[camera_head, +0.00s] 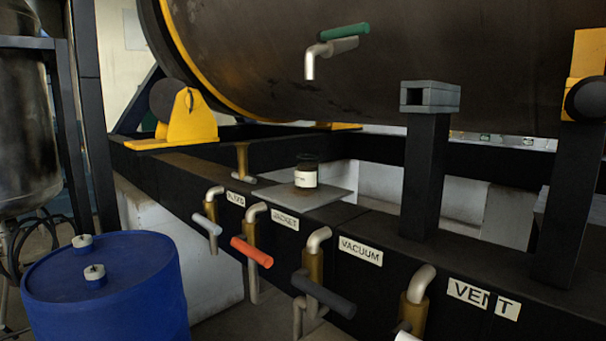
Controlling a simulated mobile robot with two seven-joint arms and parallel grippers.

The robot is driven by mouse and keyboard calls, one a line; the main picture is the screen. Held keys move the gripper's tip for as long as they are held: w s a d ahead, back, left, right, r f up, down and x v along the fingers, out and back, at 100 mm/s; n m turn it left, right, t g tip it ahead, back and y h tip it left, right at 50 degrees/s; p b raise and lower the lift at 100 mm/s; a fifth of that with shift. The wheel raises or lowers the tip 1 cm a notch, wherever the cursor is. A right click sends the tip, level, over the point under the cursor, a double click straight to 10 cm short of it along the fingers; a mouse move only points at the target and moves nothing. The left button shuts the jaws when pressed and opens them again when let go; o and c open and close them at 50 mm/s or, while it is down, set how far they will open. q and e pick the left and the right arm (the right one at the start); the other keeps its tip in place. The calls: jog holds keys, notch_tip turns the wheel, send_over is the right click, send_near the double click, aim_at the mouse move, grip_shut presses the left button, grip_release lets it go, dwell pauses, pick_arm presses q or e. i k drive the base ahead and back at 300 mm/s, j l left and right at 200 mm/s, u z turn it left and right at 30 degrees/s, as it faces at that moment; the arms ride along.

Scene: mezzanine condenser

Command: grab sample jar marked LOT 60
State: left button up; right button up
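A small dark jar (306,173) with a white label stands upright on a grey plate (318,199) on the black frame, near the middle of the view. The label's writing is too small to read, so I cannot tell whether it says LOT 60. I see no other jar. Neither of my grippers is in view.
Below the jar, several valves with coloured handles stick out from the frame, including a red handle (252,252). A tap with a green handle (345,33) hangs from the large dark tank (400,70) above. A black post (425,175) stands right of the plate. A blue drum (105,290) stands lower left.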

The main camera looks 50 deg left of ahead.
aim_at(308, 165)
jog(key=k+j, duration=0.1)
jog(key=j, duration=0.75)
jog(key=k+j+z, duration=0.1)
jog(key=j, duration=0.35)
jog(key=k+j, duration=0.15)
jog(key=j, duration=0.3)
